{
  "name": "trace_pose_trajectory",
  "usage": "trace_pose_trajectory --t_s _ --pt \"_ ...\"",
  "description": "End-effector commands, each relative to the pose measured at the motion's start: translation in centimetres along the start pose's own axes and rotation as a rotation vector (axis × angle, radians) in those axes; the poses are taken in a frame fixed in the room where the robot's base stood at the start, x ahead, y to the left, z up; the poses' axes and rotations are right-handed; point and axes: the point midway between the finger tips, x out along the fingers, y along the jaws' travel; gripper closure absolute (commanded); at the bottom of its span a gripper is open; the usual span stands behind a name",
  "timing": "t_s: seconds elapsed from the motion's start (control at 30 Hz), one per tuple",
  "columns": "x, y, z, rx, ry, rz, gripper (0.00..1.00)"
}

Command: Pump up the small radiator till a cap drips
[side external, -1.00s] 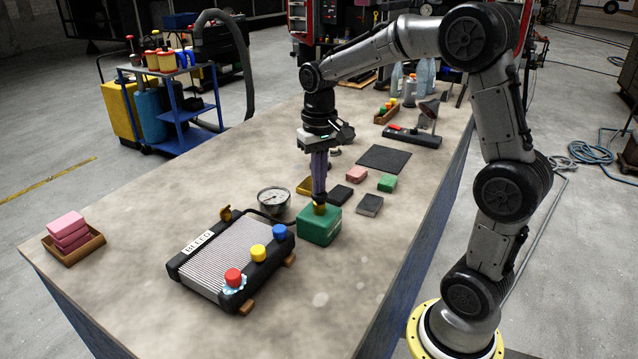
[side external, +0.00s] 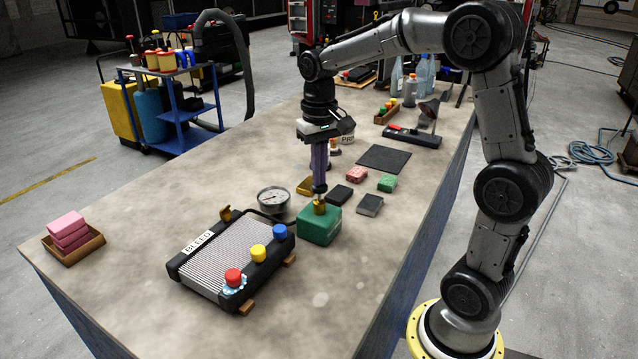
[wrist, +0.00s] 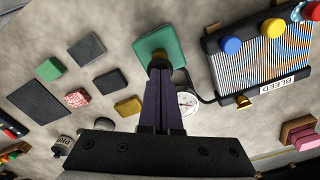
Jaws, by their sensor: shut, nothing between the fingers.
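The small radiator (side external: 225,255) lies on the bench with grey fins, a BLEED label and a brass fitting. Red (side external: 233,277), yellow (side external: 258,252) and blue (side external: 280,231) caps line one side. A pale blue-white patch (side external: 237,288) rings the base of the red cap. A green pump block (side external: 321,227) with a brass plunger (side external: 319,207) stands beside it. My gripper (side external: 319,195) is shut and empty, pointing down at the plunger top; whether it touches is unclear. In the wrist view its fingertips (wrist: 160,68) cover the plunger. A dial gauge (side external: 273,199) sits behind the radiator; its reading is too small to tell.
Black, grey, pink (side external: 357,174), green (side external: 387,183) and yellow blocks lie near the pump. A dark mat (side external: 384,159) lies behind them. A wooden tray (side external: 75,248) of pink blocks is at left. The bench front is clear.

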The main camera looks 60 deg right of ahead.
Motion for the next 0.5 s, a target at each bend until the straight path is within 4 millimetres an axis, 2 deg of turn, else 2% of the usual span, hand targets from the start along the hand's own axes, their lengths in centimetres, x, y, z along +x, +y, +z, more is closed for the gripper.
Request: trace_pose_trajectory --t_s 0.27,0.5 --pt "0.1 0.0 0.1 0.0 -0.005 0.001 1.0" --pt "-0.9 0.0 0.0 0.0 -0.003 0.001 1.0"
